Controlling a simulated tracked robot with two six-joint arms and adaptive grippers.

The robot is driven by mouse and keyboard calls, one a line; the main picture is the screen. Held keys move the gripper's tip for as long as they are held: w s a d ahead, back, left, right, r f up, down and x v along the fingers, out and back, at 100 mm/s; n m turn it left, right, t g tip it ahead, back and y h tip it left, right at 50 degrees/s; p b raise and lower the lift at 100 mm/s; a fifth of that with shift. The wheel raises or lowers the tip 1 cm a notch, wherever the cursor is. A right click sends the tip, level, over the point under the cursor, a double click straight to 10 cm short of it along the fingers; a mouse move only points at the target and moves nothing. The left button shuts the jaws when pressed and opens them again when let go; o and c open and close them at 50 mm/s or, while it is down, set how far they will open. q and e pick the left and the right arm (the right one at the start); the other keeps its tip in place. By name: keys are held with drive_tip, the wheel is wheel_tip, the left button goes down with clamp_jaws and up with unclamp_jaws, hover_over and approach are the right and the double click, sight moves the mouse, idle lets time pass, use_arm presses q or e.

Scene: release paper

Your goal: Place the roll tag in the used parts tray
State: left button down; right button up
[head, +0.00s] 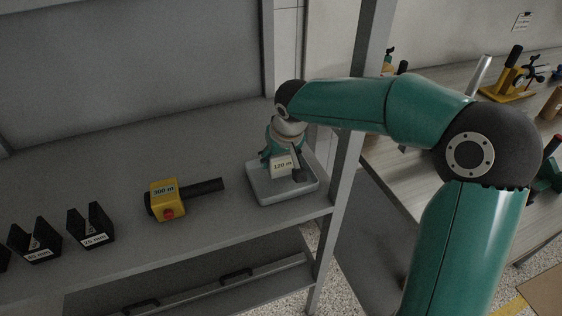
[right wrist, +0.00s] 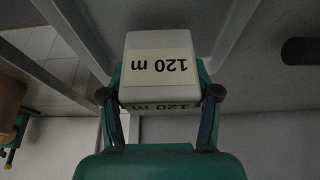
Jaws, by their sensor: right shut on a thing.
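The roll tag is a pale block marked "120 m" (head: 283,164). In the head view it is over the light grey tray (head: 287,198) on the grey shelf. I cannot tell whether its underside touches the tray floor. My right gripper (head: 281,157) reaches down over the tray and is shut on the roll tag. In the right wrist view the roll tag (right wrist: 159,62) sits between the two fingers (right wrist: 160,97), its label upside down. The arm and wrist partly hide the back of the tray. My left gripper is not in view.
A yellow device marked "300 m" (head: 165,200) with a black handle lies left of the tray. Black labelled holders (head: 90,227) stand farther left. A shelf post (head: 345,165) rises close on the tray's right. A bench with tools (head: 515,80) is beyond it.

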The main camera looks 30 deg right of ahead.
drive_tip(key=shift+f, duration=0.8)
drive_tip(key=shift+f, duration=0.2)
drive_tip(key=o, duration=1.2)
drive_tip(key=shift+r, duration=0.1)
drive_tip(key=shift+c, duration=0.2)
drive_tip(key=shift+r, duration=0.1)
drive_tip(key=shift+r, duration=0.15)
drive_tip(key=v, duration=1.1)
drive_tip(key=shift+s+r+p, duration=0.25)
drive_tip(key=shift+r+p, duration=0.1)
